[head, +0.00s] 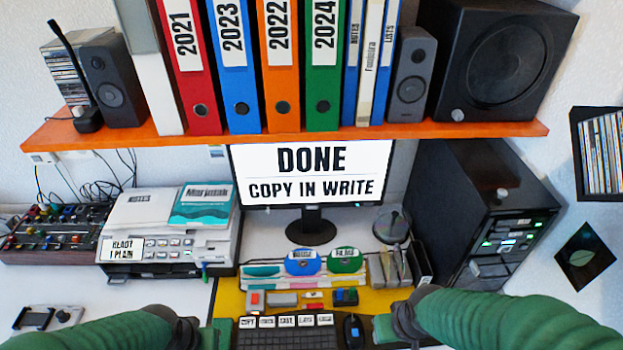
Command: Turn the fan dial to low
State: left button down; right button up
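No fan dial can be made out for certain. A small round grey device (392,226) stands right of the monitor foot; it may be a fan, but no dial or marking on it is legible. My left gripper (216,334) is at the bottom edge, left of the keyboard. My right gripper (385,328) is at the bottom edge, right of the mouse. Both are partly cut off by the frame and the wrists, and their fingers cannot be made out. Neither is near the round device; the right one is closer to it.
A monitor (312,175) reads "DONE COPY IN WRITE". A keyboard (287,338), a mouse (353,332) and small coloured blocks lie on a yellow mat (228,297). A printer (165,240) stands left, a black computer tower (455,200) right. An orange shelf (300,132) with binders and speakers hangs above.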

aim_at(501, 193)
jog(key=z, duration=1.25)
